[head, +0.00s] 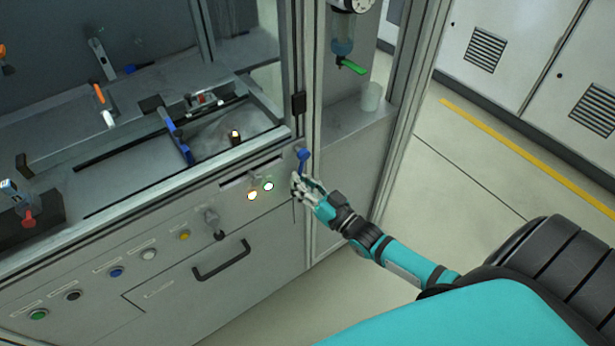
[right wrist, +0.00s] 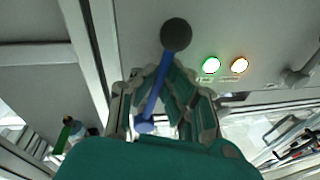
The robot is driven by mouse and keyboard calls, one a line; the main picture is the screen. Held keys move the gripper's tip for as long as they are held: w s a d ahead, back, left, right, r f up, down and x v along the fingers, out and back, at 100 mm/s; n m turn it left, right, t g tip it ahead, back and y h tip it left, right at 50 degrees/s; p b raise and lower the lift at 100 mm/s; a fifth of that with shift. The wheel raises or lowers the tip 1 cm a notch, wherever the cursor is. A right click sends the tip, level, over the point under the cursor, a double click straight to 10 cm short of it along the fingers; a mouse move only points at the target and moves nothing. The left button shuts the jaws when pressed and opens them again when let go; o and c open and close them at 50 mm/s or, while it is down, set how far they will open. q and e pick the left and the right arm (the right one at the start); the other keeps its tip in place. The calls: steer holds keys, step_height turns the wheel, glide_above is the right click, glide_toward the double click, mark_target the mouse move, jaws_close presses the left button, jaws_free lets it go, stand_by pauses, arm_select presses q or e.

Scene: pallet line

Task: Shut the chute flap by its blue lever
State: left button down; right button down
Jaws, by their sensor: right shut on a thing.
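The blue lever (head: 303,157) sticks out from the machine's front panel, close to its right corner post. My right gripper (head: 297,183) is at the lever and shut on it. In the right wrist view the lever (right wrist: 153,95) runs between the fingers of my right gripper (right wrist: 158,108), from a dark round pivot (right wrist: 176,34) to a blue knob at its lower end. A narrow dark slot (head: 250,173) lies in the panel left of the lever; I cannot tell whether it belongs to the chute flap. My left gripper is not in view.
Two lit lamps (head: 260,191) sit left of my right gripper. A drawer handle (head: 222,261) and a row of coloured buttons (head: 116,272) are further left on the panel. A green-handled valve (head: 352,67) and a pale cup (head: 371,96) are behind. The floor at right is free.

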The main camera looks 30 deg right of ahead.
steer(key=shift+a+r+m+t, duration=0.15)
steer(key=shift+a+m, duration=0.25)
steer(key=shift+m, duration=0.35)
steer(key=shift+a+r+m+t, duration=0.15)
steer(key=shift+a+m, duration=0.25)
steer(key=shift+m, duration=0.35)
steer(key=c, duration=1.4)
jaws_free()
steer(key=shift+s, duration=0.1)
steer(key=v, duration=1.2)
steer(key=shift+a, duration=0.15)
